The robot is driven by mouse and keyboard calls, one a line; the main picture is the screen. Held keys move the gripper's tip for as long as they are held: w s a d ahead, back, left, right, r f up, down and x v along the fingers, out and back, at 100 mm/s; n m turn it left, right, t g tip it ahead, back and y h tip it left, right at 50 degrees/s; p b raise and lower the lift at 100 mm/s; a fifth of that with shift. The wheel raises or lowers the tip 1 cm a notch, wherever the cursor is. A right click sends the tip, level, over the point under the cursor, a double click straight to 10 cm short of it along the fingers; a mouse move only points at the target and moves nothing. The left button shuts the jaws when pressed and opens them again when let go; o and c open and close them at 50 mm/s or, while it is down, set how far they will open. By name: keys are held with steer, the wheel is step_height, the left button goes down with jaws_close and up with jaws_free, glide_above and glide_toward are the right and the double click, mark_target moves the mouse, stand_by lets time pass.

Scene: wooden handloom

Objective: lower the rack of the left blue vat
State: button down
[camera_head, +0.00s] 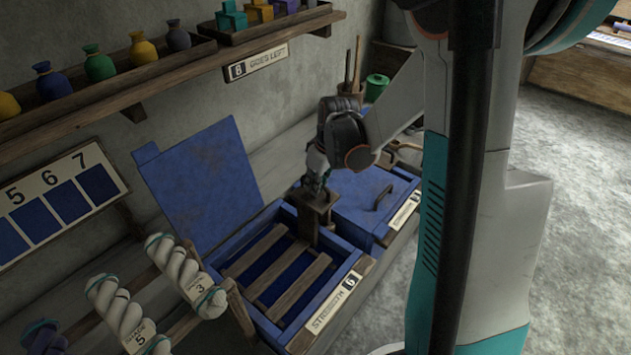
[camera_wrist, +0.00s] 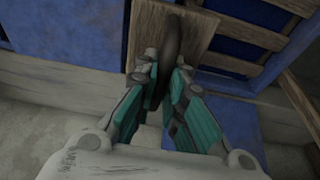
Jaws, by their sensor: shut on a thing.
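The left blue vat (camera_head: 350,263) stands open, its blue lid (camera_head: 200,185) tilted up behind it. Its slatted wooden rack (camera_head: 283,277) lies across the vat's opening, with dark blue showing between the slats. A wooden upright (camera_head: 318,222) stands at the rack's right end. My gripper (camera_head: 318,182) is above this upright. In the wrist view my gripper (camera_wrist: 165,88) is shut on a dark rounded handle (camera_wrist: 172,42) in front of a wooden board (camera_wrist: 148,30). Part of the rack shows at the upper right of the wrist view (camera_wrist: 238,32).
A second blue vat with a closed lid (camera_head: 372,203) stands directly to the right. Twisted yarn skeins (camera_head: 122,308) hang at the lower left. A wall shelf (camera_head: 160,75) holds several small jars. A green pot (camera_head: 376,87) stands behind. Open floor (camera_head: 575,160) lies to the right.

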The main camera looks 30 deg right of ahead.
mark_target(315, 198)
steer(key=shift+s+d+f+b+x, duration=0.1)
steer(key=shift+s+b+x, duration=0.2)
steer(key=shift+b+x, duration=0.85)
steer(key=shift+s+d+f+b+x, duration=0.1)
steer(key=shift+s+b+x, duration=0.2)
steer(key=shift+b+x, duration=0.9)
steer(key=shift+s+d+f+b+x, duration=0.2)
steer(key=shift+b+x, duration=0.5)
steer(key=shift+x, duration=0.85)
steer(key=shift+s+f+b, duration=0.1)
steer(key=shift+f+b, duration=0.3)
steer(key=shift+f, duration=1.9)
steer(key=shift+c, duration=2)
jaws_free()
steer(key=shift+w+a+r+p+v, duration=0.1)
steer(key=shift+w+p+v, duration=0.15)
steer(key=shift+p+v, duration=0.75)
steer(key=shift+w+a+r+p+v, duration=0.1)
steer(key=shift+w+p+v, duration=0.15)
steer(key=shift+p+v, duration=0.7)
steer(key=shift+w+a+p+v, duration=0.1)
steer(key=shift+w+p+v, duration=0.3)
steer(key=shift+v, duration=1.15)
steer(key=shift+s, duration=0.1)
